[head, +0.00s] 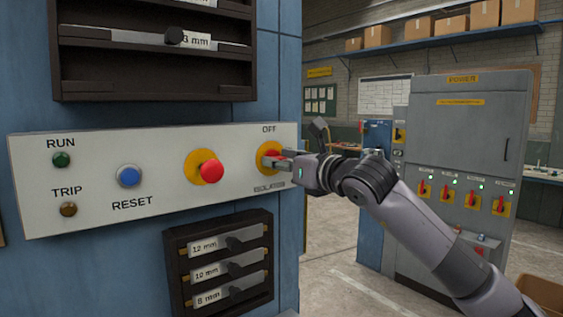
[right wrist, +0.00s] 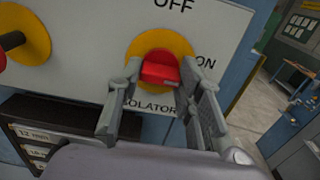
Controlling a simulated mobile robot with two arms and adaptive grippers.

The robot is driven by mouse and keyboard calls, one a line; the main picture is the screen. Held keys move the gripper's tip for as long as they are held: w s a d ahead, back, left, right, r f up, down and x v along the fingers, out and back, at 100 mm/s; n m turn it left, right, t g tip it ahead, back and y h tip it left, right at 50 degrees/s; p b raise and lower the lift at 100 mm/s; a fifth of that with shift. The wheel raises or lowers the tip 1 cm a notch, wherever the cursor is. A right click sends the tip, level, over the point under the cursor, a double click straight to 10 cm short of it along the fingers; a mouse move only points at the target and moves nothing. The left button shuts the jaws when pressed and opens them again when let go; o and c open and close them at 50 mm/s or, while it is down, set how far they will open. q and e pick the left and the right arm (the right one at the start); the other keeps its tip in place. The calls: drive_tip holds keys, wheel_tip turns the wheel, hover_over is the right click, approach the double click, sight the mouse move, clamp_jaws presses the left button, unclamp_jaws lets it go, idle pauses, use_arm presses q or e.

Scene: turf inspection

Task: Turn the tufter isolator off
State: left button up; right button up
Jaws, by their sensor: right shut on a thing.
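The tufter isolator is a red rotary handle (right wrist: 160,68) on a round yellow plate (right wrist: 181,46), set in the pale control panel (head: 100,200). OFF is printed above it and ON to its right in the right wrist view. My right gripper (head: 279,163) reaches in from the right in the head view and partly hides the handle. In the right wrist view its fingers (right wrist: 160,76) are shut on the red handle, one at each side. The handle seems to lie nearer the ON side, but its exact angle is hard to tell. My left gripper is not in view.
Left of the isolator are a red mushroom button (head: 211,170), a blue RESET button (head: 129,176) and RUN and TRIP lamps. Dark racks (head: 172,262) sit above and below the panel. A grey power cabinet (head: 470,140) with several red switches stands behind my arm.

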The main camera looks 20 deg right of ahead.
drive_tip(key=shift+c, duration=0.8)
drive_tip(key=shift+n+b, duration=3.65)
drive_tip(key=shift+n, duration=5.35)
drive_tip(key=shift+f, duration=0.1)
drive_tip(key=o, duration=1.2)
drive_tip(key=shift+c, duration=0.2)
